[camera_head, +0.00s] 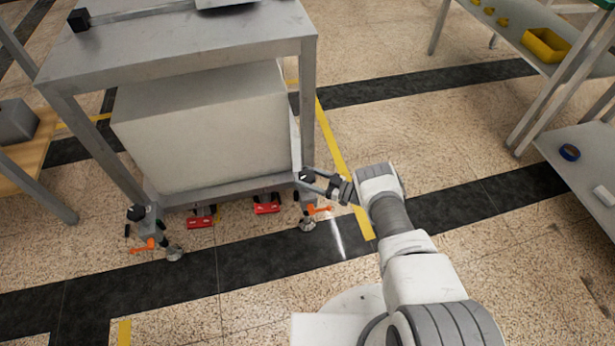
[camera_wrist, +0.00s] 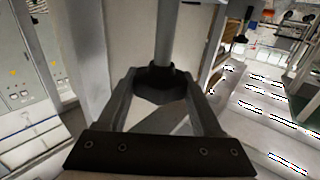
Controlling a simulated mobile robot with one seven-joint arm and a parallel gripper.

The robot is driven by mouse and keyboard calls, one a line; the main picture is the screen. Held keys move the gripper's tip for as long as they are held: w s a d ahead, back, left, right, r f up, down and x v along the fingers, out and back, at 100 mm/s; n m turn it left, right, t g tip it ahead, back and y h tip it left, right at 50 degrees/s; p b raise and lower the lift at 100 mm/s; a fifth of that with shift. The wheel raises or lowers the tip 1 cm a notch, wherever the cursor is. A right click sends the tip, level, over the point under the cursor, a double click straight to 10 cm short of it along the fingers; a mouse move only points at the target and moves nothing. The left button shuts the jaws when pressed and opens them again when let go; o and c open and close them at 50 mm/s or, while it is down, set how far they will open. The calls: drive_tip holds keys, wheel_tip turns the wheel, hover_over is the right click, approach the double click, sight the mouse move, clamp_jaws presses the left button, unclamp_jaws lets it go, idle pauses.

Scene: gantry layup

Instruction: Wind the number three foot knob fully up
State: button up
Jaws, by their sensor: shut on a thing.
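A grey metal bench frame (camera_head: 307,90) stands on feet with black knobs. The black foot knob (camera_head: 304,175) at the front right leg is between the fingers of my gripper (camera_head: 312,177), which comes in from the right. In the wrist view my gripper (camera_wrist: 160,98) is shut on the dark knob (camera_wrist: 161,82), with a grey post rising above it. Another black knob (camera_head: 136,212) is on the front left foot. No number can be read on either knob. An orange lever (camera_head: 318,209) sticks out below the held knob.
A large pale box (camera_head: 205,125) sits under the bench top. Red parts (camera_head: 267,208) show beneath it, and another orange lever (camera_head: 143,246) is by the left foot. A shelf with a yellow bin (camera_head: 546,45) stands at right. Open floor lies between.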

idle(0.5)
drive_tip(key=o, duration=1.4)
drive_tip(key=p+v, duration=0.2)
drive_tip(key=v, duration=1.5)
drive_tip(key=shift+w+d, duration=0.15)
drive_tip(key=shift+d, duration=0.05)
